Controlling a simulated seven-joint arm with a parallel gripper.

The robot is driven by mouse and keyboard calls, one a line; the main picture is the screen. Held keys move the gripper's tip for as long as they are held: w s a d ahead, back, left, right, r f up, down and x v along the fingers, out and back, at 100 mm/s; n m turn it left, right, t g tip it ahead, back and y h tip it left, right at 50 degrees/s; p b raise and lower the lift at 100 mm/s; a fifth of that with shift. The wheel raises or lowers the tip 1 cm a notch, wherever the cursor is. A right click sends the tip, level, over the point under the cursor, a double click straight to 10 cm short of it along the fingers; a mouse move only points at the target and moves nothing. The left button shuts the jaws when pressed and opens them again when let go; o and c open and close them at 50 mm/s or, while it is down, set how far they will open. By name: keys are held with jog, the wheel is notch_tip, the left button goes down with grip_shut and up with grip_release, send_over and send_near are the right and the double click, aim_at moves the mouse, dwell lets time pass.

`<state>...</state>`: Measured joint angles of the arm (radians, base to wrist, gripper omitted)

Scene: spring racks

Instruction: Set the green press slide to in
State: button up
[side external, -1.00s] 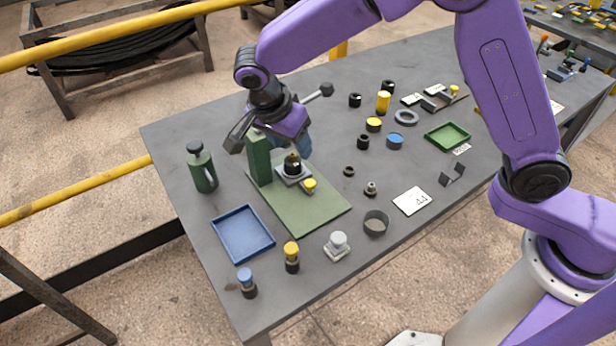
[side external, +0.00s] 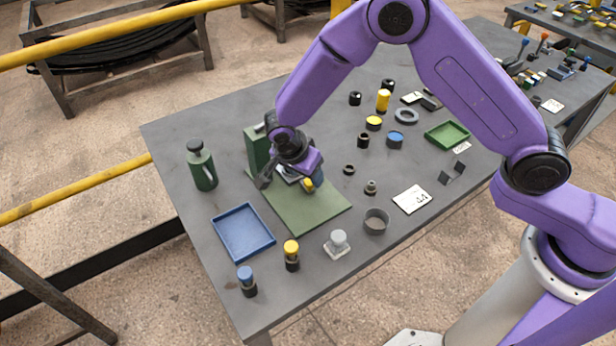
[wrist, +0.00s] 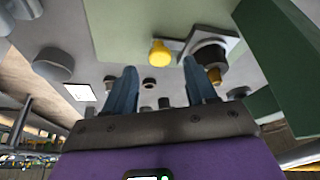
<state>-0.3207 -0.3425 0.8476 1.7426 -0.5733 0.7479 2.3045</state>
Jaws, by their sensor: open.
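The green press has a flat green base (side external: 310,213) and an upright green block (side external: 256,150) at its back left. Its grey slide plate (wrist: 232,42) carries a black cylinder (wrist: 209,54) with a brass part, and a yellow knob (wrist: 160,52) sits at its end. In the side view the yellow knob (side external: 308,185) shows just beside the fingers, while my arm hides most of the plate. My gripper (wrist: 160,88) is open and empty. In the wrist view the knob appears between and beyond the blue fingertips; contact cannot be told.
A blue tray (side external: 243,233), a green bottle (side external: 201,167) and a yellow-topped cylinder (side external: 291,256) stand near the press. A grey knobbed block (side external: 338,244) and a dark ring (side external: 376,222) stand to the right. The front of the green base is clear.

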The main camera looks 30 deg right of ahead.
aim_at(309, 181)
jog(key=shift+x, duration=1.6)
grip_shut()
jog(key=shift+w, duration=1.85)
grip_release()
jog(key=shift+w, duration=0.1)
jog(key=shift+r, duration=0.1)
